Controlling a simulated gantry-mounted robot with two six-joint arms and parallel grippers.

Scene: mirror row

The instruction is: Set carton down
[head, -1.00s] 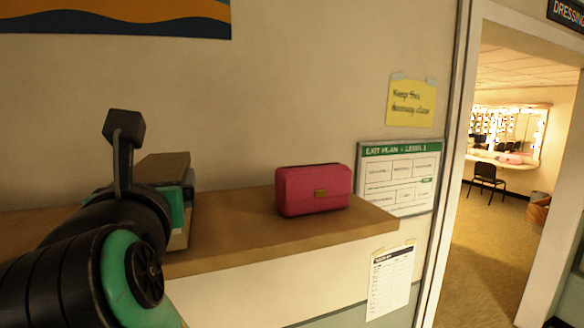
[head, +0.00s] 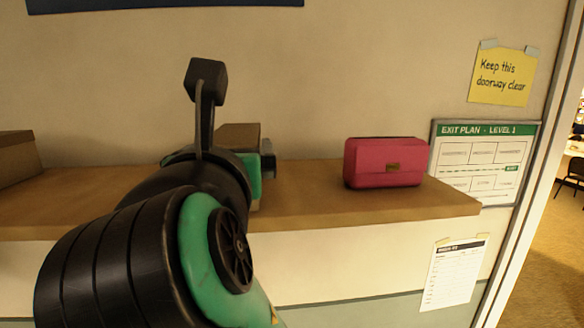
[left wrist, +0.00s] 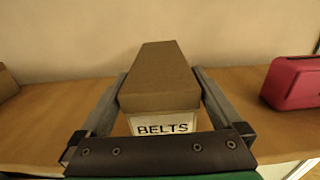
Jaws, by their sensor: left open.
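A brown carton with a white front labelled "BELTS" (left wrist: 160,88) stands upright on the wooden shelf (left wrist: 52,122) in the left wrist view. My left gripper (left wrist: 158,76) is open, with one finger along each side of the carton. In the head view the carton (head: 238,134) is mostly hidden behind my left arm, and only part of its brown top shows. My left gripper (head: 262,162) is partly hidden there too. Whether the fingers touch the carton's sides I cannot tell. My right gripper is not in view.
A pink case (head: 385,163) stands on the shelf to the right, apart from the carton. Another brown box (head: 18,158) stands at the far left. Bare shelf lies between them and the carton. A doorway opens at the right, beside a yellow note (head: 503,76).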

